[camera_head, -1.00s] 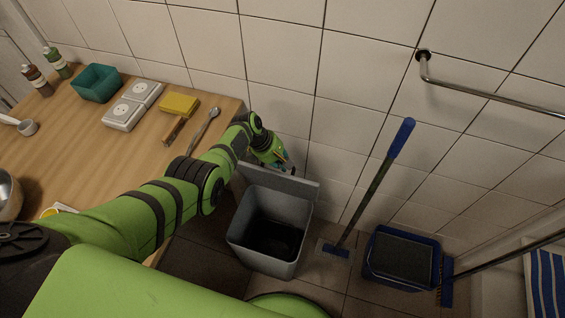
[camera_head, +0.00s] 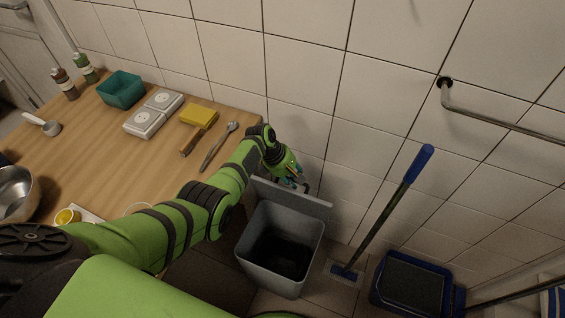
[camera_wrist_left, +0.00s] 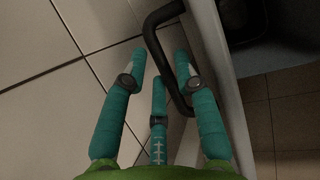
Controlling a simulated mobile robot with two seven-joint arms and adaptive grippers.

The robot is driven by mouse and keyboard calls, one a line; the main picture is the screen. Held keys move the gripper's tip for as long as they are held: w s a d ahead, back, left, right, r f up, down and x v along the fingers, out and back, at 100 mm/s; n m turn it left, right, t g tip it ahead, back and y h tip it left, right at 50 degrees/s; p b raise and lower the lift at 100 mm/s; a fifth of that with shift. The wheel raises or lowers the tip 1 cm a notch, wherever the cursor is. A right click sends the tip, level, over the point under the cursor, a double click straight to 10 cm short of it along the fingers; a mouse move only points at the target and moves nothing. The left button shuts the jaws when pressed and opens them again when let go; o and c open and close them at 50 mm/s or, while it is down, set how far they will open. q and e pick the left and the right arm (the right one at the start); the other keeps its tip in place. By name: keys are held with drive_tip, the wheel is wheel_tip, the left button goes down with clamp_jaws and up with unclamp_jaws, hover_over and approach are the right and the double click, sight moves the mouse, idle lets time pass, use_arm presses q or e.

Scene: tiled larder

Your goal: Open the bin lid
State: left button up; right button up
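The grey bin (camera_head: 263,257) stands on the floor to the right of the counter, with its dark inside showing. Its lid (camera_head: 315,207) stands up along the bin's back edge, near the wall. My left gripper (camera_head: 298,181) is behind the top of the lid. In the left wrist view, the teal fingers (camera_wrist_left: 160,68) are spread apart, with the lid's black handle (camera_wrist_left: 156,46) passing between them. The fingers are not closed around it; whether one touches it I cannot tell. My right gripper is not in view.
The wooden counter (camera_head: 110,170) at left holds a teal box (camera_head: 121,90), white sockets (camera_head: 153,115), a yellow sponge (camera_head: 198,116) and a metal bowl (camera_head: 14,193). A blue-handled brush (camera_head: 385,220) and a blue bucket (camera_head: 412,284) are right of the bin.

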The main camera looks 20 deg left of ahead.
use_arm(q)
drive_tip(key=v, duration=1)
drive_tip(key=shift+s, duration=0.1)
